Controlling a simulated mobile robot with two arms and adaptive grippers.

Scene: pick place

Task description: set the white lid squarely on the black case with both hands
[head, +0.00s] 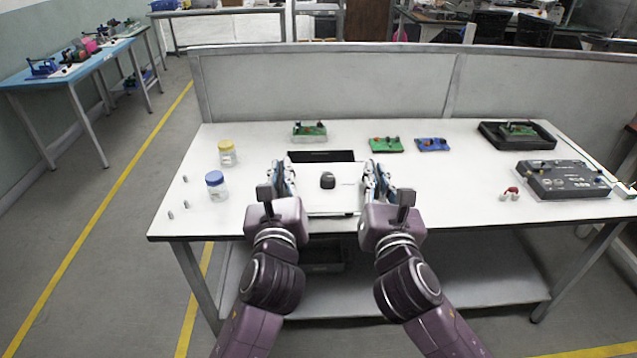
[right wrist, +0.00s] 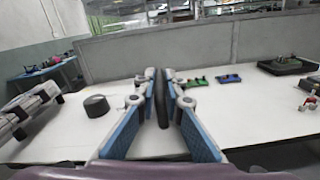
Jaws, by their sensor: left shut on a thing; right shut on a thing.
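The white lid (head: 335,202) is between my two grippers in the head view, with a dark knob (head: 327,180) on top. The knob also shows in the right wrist view (right wrist: 96,106). My left gripper (head: 281,176) is shut on the lid's left side and my right gripper (head: 374,178) on its right side. A dark upright piece (right wrist: 162,98) is between the right fingers in the right wrist view. The black case (head: 320,156) shows as a dark strip just behind the lid; its nearer part is hidden. I cannot tell the lid's height above the case.
Jars with yellow (head: 227,146) and blue (head: 215,178) caps stand left on the white table (head: 460,190). Green (head: 386,145) and blue (head: 433,145) boards lie behind to the right. A black tray (head: 490,131) and a dark grey box (head: 562,180) are far right.

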